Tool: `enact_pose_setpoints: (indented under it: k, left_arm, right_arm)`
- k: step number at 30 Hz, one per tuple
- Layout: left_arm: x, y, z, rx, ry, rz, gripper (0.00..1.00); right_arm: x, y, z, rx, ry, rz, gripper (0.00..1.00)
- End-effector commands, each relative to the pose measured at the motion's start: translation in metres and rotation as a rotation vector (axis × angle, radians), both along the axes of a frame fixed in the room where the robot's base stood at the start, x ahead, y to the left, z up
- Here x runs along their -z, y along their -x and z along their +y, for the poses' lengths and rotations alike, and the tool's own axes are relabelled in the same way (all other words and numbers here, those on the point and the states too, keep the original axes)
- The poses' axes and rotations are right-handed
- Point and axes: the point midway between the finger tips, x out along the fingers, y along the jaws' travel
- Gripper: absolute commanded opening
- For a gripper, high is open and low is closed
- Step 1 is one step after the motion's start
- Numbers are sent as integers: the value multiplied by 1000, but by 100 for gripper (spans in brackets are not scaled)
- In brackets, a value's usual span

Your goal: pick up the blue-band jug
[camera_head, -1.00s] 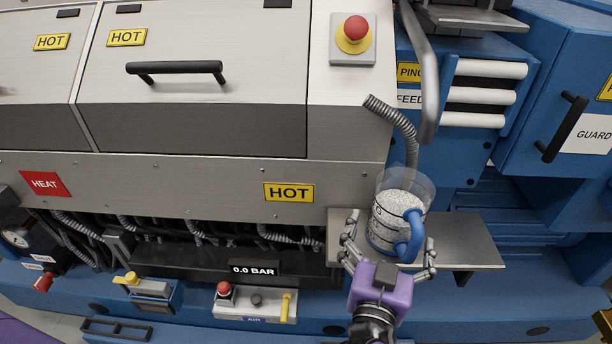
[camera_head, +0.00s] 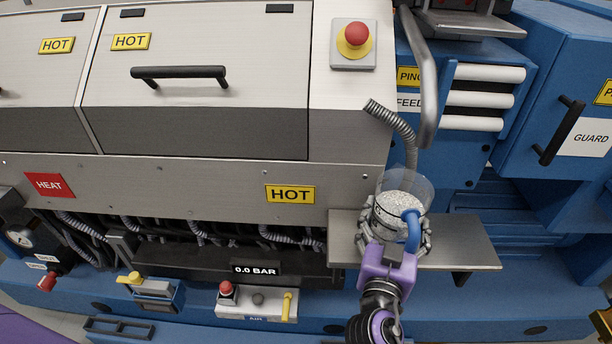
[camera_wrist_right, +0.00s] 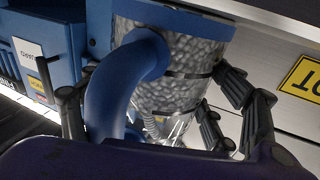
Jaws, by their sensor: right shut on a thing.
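The blue-band jug (camera_head: 402,205) is a clear vessel of pale grey pellets with a blue handle. It stands upright at the shelf (camera_head: 465,243) in the head view; whether its base touches the shelf is hidden. My right gripper (camera_head: 397,232) is shut around the jug, one finger on each side, with the handle towards its palm. In the right wrist view the pellet-filled jug (camera_wrist_right: 185,75) fills the middle, its blue handle is close to the camera, and dark fingers of the right gripper (camera_wrist_right: 155,115) flank it. My left gripper is not in view.
A curved metal pipe (camera_head: 424,80) and a ribbed hose (camera_head: 393,122) hang just above and behind the jug. The machine wall with a HOT label (camera_head: 290,194) is left of it. The shelf's right part is bare. An emergency button (camera_head: 356,35) sits higher up.

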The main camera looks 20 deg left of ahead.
Motion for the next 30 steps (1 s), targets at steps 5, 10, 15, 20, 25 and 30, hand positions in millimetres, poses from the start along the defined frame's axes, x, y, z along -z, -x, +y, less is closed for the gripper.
enact_pose_setpoints:
  k: [5, 10, 15, 20, 25, 30]
  left_arm:
    - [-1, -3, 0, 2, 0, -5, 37]
    - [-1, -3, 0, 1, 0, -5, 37]
    - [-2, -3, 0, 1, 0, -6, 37]
    - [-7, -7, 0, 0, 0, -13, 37]
    - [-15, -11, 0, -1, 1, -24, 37]
    - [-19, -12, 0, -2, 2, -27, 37]
  right_arm:
    - [0, 0, 0, 1, 1, 0, 28]
    - [-2, 0, 0, 0, 0, -4, 18]
    - [-5, 0, 0, 0, 0, -4, 18]
    - [-27, -1, 0, 1, -3, -9, 18]
    - [-62, 0, 0, 0, -4, -10, 18]
    - [-89, 0, 0, 0, -2, -10, 18]
